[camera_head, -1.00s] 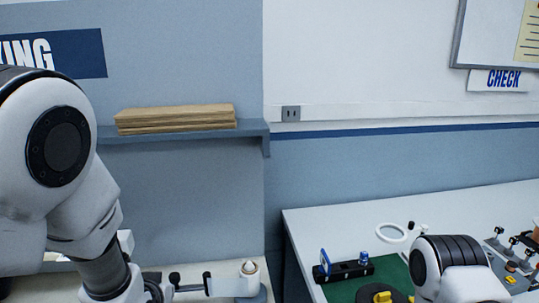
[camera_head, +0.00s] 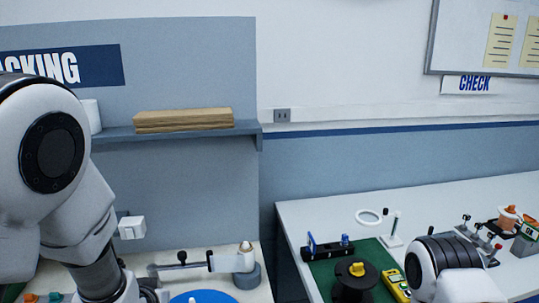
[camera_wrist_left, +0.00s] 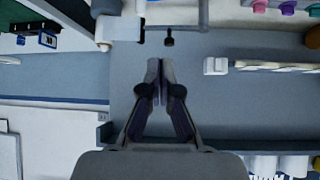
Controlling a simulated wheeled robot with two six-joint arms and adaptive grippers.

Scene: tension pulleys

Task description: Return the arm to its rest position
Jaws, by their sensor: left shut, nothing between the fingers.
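My left arm (camera_head: 60,170) comes in at the left of the head view, bent downward, and its gripper is below the picture edge. In the left wrist view my left gripper (camera_wrist_left: 160,68) has its two dark fingers together, with nothing between them. Its tips point toward a bar with a black knob (camera_wrist_left: 169,40), apart from it in the picture. My right arm (camera_head: 450,268) shows at the bottom right of the head view. Its gripper is not in view.
A lever arm with a black knob (camera_head: 182,257) stands on the left bench above a blue disc (camera_head: 203,297). A shelf (camera_head: 190,134) holds brown boards (camera_head: 183,119). The right bench (camera_head: 330,213) carries a green mat (camera_head: 325,272), black spool (camera_head: 355,281) and yellow meter (camera_head: 394,284).

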